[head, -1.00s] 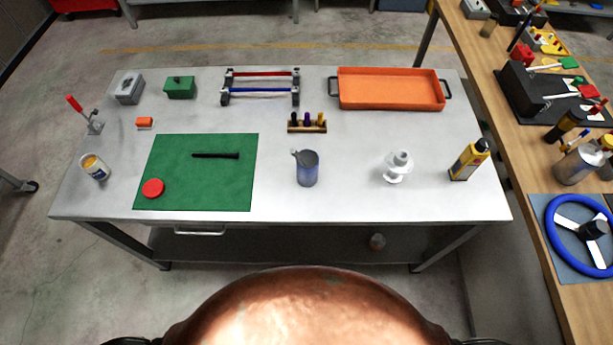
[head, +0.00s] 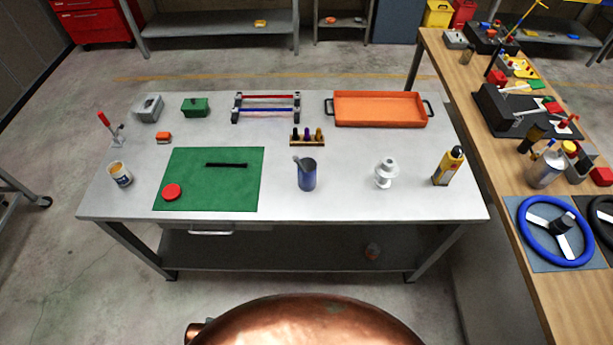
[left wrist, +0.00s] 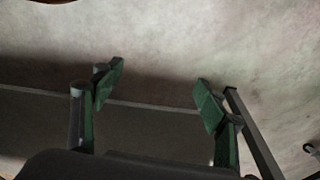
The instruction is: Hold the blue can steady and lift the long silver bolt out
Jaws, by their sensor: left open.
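The blue can (head: 307,177) stands upright on the grey table, right of the green mat. The long silver bolt (head: 297,159) leans in it, with its head end sticking out above the rim at the left; its lower part is hidden inside the can. My left gripper (left wrist: 158,95) shows in the left wrist view, open with nothing between its fingers, the floor and a grey surface behind it. The can and bolt are not in that view. Neither gripper shows in the head view.
The green mat (head: 210,195) holds a black bar (head: 226,165) and red disc (head: 171,192). A white part (head: 386,174) and yellow bottle (head: 448,167) stand right of the can. A small rack (head: 307,139) and orange tray (head: 380,109) are behind. Table around the can is bare.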

